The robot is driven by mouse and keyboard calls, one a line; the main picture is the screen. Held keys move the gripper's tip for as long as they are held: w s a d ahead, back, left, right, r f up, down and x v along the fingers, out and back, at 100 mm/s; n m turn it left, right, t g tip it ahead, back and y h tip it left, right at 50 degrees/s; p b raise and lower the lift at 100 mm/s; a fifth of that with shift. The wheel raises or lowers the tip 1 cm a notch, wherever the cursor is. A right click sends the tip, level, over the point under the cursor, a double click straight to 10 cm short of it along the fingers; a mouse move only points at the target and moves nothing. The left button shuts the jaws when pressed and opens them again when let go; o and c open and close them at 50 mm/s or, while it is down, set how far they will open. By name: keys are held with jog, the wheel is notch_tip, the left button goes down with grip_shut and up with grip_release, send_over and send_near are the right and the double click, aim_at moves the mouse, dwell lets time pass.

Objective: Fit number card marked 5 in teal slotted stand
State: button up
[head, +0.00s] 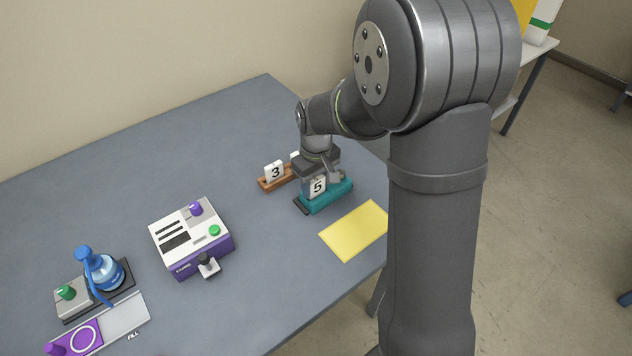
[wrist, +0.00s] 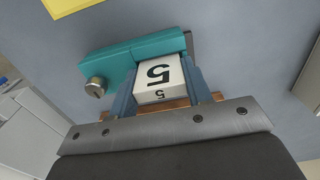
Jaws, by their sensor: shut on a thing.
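The white number card marked 5 (head: 317,186) is upright between the fingers of my gripper (head: 325,185), which is shut on it. In the wrist view the card (wrist: 158,80) shows its 5 upside down between the two blue-grey fingers (wrist: 160,92). The teal slotted stand (head: 328,197) lies right at the card; in the wrist view the stand (wrist: 108,62) reaches out to the left of it, with a metal knob on its side. The card's lower edge is at the stand, but I cannot tell whether it sits in the slot.
A wooden stand (head: 268,184) with a card marked 3 (head: 274,171) is close on the left. A yellow sheet (head: 355,230) lies in front. A purple and white box (head: 192,240) and a blue bottle (head: 106,274) stand further left. The table between is clear.

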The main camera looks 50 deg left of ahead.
dwell(0.4)
jog(key=o, duration=1.4)
jog(key=shift+r, duration=3.75)
jog(key=shift+f, duration=2.8)
